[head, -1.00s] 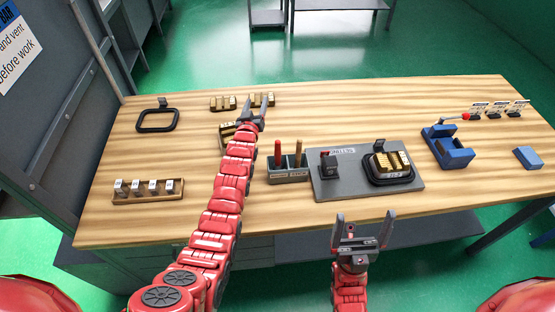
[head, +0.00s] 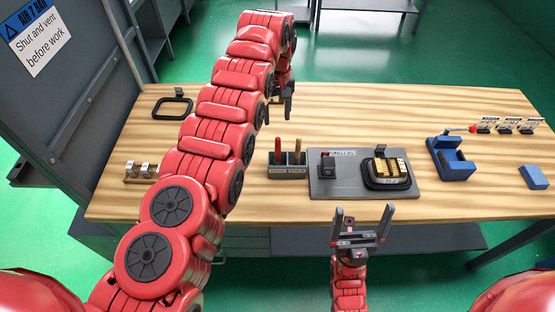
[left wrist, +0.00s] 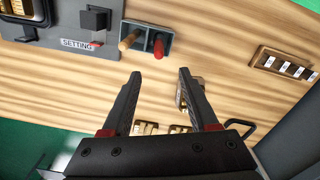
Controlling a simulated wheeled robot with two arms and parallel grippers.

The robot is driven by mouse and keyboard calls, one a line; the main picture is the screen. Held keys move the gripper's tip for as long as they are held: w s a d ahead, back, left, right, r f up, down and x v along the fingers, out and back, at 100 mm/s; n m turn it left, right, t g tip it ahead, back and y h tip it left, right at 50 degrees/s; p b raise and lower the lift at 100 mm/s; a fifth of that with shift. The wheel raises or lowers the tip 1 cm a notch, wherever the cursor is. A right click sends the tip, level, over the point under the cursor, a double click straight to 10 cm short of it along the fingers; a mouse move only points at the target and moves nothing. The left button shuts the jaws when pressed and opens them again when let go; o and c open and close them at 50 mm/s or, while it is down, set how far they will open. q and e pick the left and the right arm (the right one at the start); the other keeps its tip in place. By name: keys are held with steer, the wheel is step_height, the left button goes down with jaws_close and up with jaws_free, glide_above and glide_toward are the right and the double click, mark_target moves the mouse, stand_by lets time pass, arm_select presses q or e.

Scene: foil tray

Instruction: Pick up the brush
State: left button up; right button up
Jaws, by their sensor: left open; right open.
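A grey holder (head: 287,172) stands on the wooden bench with two upright handles, one red (head: 278,149) and one wooden (head: 298,149). I cannot tell which belongs to the brush; the lower ends are hidden. In the left wrist view the holder (left wrist: 168,32), wooden handle (left wrist: 131,40) and red handle (left wrist: 159,47) lie beyond the fingertips. My left gripper (head: 287,112) is open and empty, above the bench behind the holder. It also shows in the left wrist view (left wrist: 158,74). My right gripper (head: 361,224) is open and empty at the front edge.
A grey setting plate (head: 350,190) with a black tray (head: 388,183) of brass pieces stands right of the holder. Blue fixtures (head: 455,165) are farther right. A black ring-shaped frame (head: 172,108) is back left. My left arm hides part of the bench.

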mark_target(277, 137)
arm_select(q)
step_height(277, 137, down, 10)
steer(key=b, duration=0.9)
steer(key=shift+r, duration=0.1)
steer(key=shift+w+d+f+p, duration=0.1)
steer(key=shift+f+p, duration=0.25)
steer(key=shift+f, duration=0.45)
steer(key=shift+f+p, duration=0.4)
steer(key=shift+p, duration=0.1)
steer(key=f, duration=0.1)
steer(key=f+p, duration=0.1)
steer(key=f, duration=0.2)
steer(key=shift+s+p, duration=0.25)
steer(key=shift+p, duration=0.05)
steer(key=shift+f, duration=0.25)
jaws_close()
